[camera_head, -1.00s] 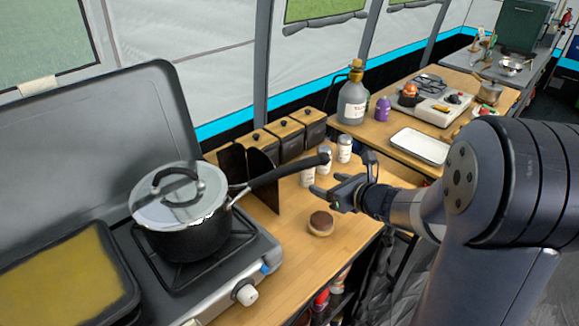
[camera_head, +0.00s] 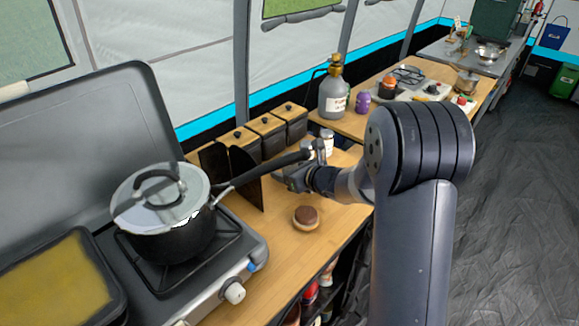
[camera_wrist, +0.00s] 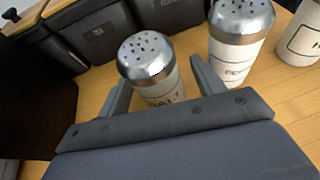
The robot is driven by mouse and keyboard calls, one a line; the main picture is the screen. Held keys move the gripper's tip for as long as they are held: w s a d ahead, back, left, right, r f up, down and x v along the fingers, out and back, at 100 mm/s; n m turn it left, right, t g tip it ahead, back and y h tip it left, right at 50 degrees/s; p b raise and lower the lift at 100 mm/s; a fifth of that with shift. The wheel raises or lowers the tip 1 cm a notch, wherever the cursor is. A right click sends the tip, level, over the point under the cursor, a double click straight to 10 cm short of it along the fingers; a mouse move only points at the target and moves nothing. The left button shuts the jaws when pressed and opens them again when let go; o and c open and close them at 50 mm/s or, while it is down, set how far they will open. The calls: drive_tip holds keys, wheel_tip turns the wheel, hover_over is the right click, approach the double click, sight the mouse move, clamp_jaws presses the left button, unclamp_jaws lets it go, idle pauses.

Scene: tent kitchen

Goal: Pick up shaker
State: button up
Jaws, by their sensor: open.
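A white shaker (camera_wrist: 148,62) with a perforated metal cap stands upright between the fingers of my gripper (camera_wrist: 161,74) in the wrist view. Its label is partly hidden. My gripper is open around it, and I cannot tell whether a finger touches it. A second shaker (camera_wrist: 238,35) of the same kind stands just right of the right finger. A third white body (camera_wrist: 300,42) shows at the right edge. In the head view my gripper (camera_head: 292,178) is at the counter behind the pan handle, and a shaker (camera_head: 327,141) shows beyond it; the nearer one is largely hidden.
A lidded pot (camera_head: 165,215) sits on the stove at left, its long handle (camera_head: 270,168) reaching toward my gripper. Dark canisters (camera_head: 270,138) with wooden lids stand behind. A round brown-topped item (camera_head: 306,217) lies on the wooden counter (camera_head: 275,255) in front.

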drive_tip(key=shift+c, duration=0.5)
drive_tip(key=c, duration=1)
